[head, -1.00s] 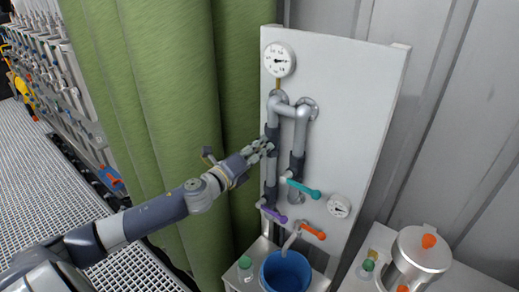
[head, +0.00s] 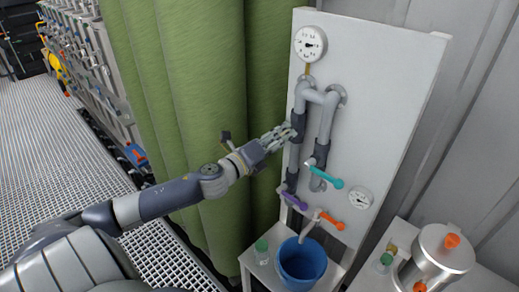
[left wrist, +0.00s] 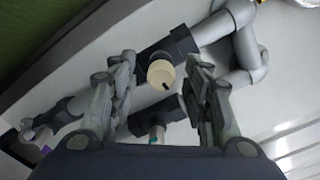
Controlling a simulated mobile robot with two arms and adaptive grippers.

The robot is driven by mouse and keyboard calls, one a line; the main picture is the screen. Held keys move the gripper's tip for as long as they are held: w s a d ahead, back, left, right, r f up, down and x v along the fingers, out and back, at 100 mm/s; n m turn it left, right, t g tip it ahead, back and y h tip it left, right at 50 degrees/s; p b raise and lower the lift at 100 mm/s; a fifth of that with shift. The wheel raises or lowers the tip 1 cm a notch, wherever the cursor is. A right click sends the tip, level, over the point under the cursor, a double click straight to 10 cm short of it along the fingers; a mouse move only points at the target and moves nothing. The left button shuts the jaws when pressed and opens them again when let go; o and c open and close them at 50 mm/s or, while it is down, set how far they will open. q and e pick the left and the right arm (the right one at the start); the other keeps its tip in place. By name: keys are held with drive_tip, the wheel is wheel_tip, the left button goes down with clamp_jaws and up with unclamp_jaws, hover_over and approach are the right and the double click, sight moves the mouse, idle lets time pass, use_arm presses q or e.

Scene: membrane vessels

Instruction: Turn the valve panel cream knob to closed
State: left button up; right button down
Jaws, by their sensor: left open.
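The grey valve panel (head: 385,90) stands upright with grey pipes on its face. The cream knob (left wrist: 161,72) shows in the left wrist view as a round cap with a dark mark near its rim, on a dark pipe fitting. In the head view the knob is hidden behind my fingers. My left gripper (head: 285,135) is beside the left pipe in the head view. In the left wrist view this gripper (left wrist: 158,95) is open, with the knob between its fingers in the picture. I cannot tell whether they touch it. My right gripper is not in view.
Teal (head: 325,176), purple (head: 293,200) and orange (head: 332,221) lever handles sit lower on the panel, with a gauge (head: 311,43) above. A blue bucket (head: 302,262) stands below. A metal vessel (head: 440,257) is at lower right. A green curtain (head: 185,100) hangs behind my arm.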

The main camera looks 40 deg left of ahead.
use_arm(q)
drive_tip(key=s, duration=1)
drive_tip(key=shift+a, duration=0.4)
